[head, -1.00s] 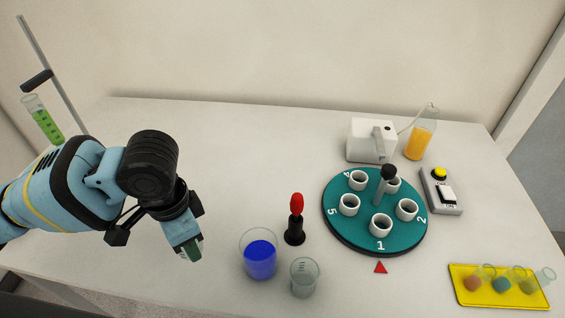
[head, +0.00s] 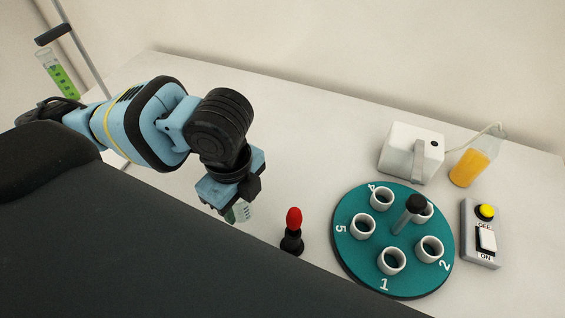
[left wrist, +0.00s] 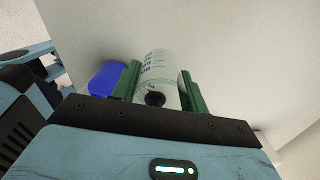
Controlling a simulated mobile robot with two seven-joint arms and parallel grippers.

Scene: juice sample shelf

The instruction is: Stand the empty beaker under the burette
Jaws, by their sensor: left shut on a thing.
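The empty clear beaker (head: 243,212) is partly hidden below my left gripper (head: 234,211) in the head view. In the left wrist view the beaker (left wrist: 157,72) with its printed marks sits between the two green fingers of the left gripper (left wrist: 157,84), which is shut on it. The burette (head: 57,75), a tube with green liquid and marks, is at the top left of the head view, beyond the arm and well apart from the beaker. Its lower end and the place under it are hidden. My right gripper is not in view.
The burette's stand rod (head: 82,50) rises at the far left. A red-topped dropper (head: 293,232) stands near the teal carousel (head: 345,270). A blue-filled beaker (left wrist: 108,79) shows in the left wrist view. A dark shape covers the head view's lower left. The table behind the arm is clear.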

